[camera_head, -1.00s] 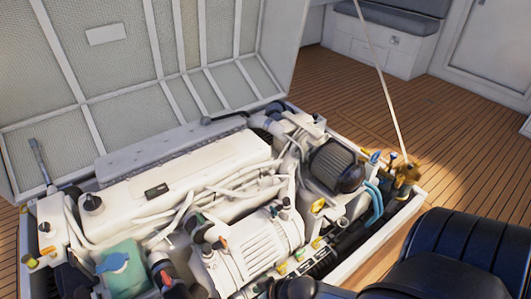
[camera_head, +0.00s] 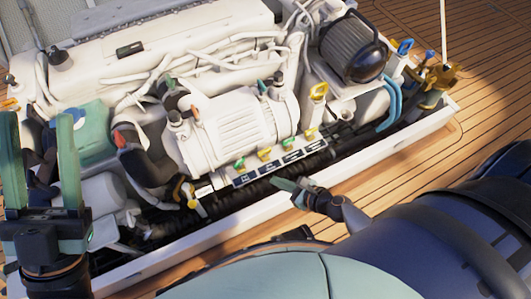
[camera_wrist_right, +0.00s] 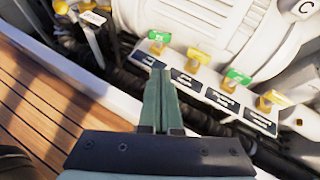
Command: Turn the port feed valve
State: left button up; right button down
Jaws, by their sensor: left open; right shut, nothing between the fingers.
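A row of small valves with alternating green and yellow handles stands along the engine's front side, above a strip of dark label plates (camera_head: 270,172). From the left they are a green valve (camera_head: 239,163), a yellow valve (camera_head: 264,154), a green valve (camera_head: 288,143) and a yellow valve (camera_head: 310,133). The label text is too small to read, so I cannot tell which is the port feed valve. My right gripper (camera_head: 281,185) is shut and empty, just in front of the plates. In the right wrist view its fingertips (camera_wrist_right: 160,76) point toward the leftmost green handle (camera_wrist_right: 158,38), apart from it. My left gripper (camera_head: 40,120) is open, raised at the left.
The white engine (camera_head: 235,125) fills the hatch. Black hoses run below the valves. The white hatch rim (camera_head: 235,224) lies close to my right gripper. A taller yellow-handled fitting (camera_head: 319,92) stands behind the valves. The wooden deck (camera_head: 480,110) on the right is clear.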

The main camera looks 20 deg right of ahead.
jog(key=m, duration=0.1)
jog(key=b, duration=0.4)
send_near(243, 162)
notch_tip(243, 162, down, 4)
jog(key=w, duration=0.1)
jog(key=shift+w+a+r, duration=0.2)
jog(key=shift+w+a, duration=0.2)
jog(key=shift+w, duration=0.2)
jog(key=shift+w+a+r, duration=0.2)
jog(key=shift+w+a, duration=0.25)
jog(key=shift+w, duration=0.2)
pick_arm(q)
jog(key=shift+d+f, duration=0.2)
jog(key=shift+f, duration=1)
jog(key=shift+d+f, duration=0.2)
jog(key=shift+f, duration=0.95)
pick_arm(e)
jog(key=shift+w+a, duration=0.35)
jog(key=shift+w, duration=0.4)
pick_arm(q)
jog(key=shift+y, duration=0.3)
